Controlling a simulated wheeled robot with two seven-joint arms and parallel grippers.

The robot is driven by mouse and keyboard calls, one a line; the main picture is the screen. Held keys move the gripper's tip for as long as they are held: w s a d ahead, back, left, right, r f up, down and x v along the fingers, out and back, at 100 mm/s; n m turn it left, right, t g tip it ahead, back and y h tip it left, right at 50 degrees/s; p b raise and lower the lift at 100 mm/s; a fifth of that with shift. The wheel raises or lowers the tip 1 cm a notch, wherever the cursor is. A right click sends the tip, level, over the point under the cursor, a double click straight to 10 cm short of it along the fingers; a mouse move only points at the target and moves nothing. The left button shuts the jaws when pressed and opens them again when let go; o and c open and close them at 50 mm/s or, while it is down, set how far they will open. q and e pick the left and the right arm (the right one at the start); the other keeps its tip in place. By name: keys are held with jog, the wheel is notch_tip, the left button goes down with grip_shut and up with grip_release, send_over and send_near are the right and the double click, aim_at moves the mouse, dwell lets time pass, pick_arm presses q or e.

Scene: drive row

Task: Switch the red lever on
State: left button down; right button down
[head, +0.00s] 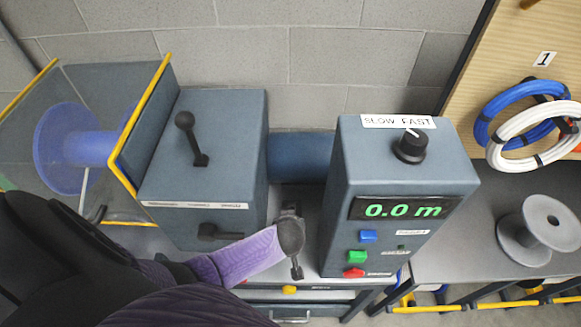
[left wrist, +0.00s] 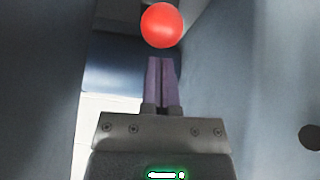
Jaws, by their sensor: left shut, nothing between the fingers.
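The red lever shows as a round red knob (left wrist: 162,25) in the left wrist view, just above and beyond the fingertips in the picture. Its stem is hidden. My left gripper (left wrist: 162,62) is shut and empty, its narrow fingers together, with a small gap between them and the knob in the picture. I cannot tell the depth of that gap. In the head view my purple left arm reaches between the two grey-blue boxes, and I cannot make out the red knob there. My right gripper is not in view.
The left box (head: 160,200) carries a black ball-topped lever (head: 188,135) and a black front handle (head: 218,233). The right box (head: 345,215) has a knob (head: 411,146), a display (head: 402,209) reading 0.0 m and coloured buttons. A grey spool (head: 522,238) and cable coils are at right.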

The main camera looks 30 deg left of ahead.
pick_arm(q)
jog(key=shift+s+d+f, duration=0.4)
jog(key=shift+s+f, duration=0.4)
jog(key=shift+f, duration=0.05)
jog(key=r+p, duration=0.1)
jog(key=w+r+p, duration=0.1)
jog(key=r, duration=0.1)
jog(key=a+r+p, duration=0.1)
jog(key=shift+w+r, duration=0.25)
jog(key=shift+r, duration=0.1)
jog(key=s+d+r+p, duration=0.2)
jog(key=s+d+r, duration=0.2)
jog(key=s, duration=0.3)
jog(key=shift+s+d+r+p, duration=0.15)
jog(key=shift+r+p, duration=0.2)
jog(key=shift+r, duration=0.1)
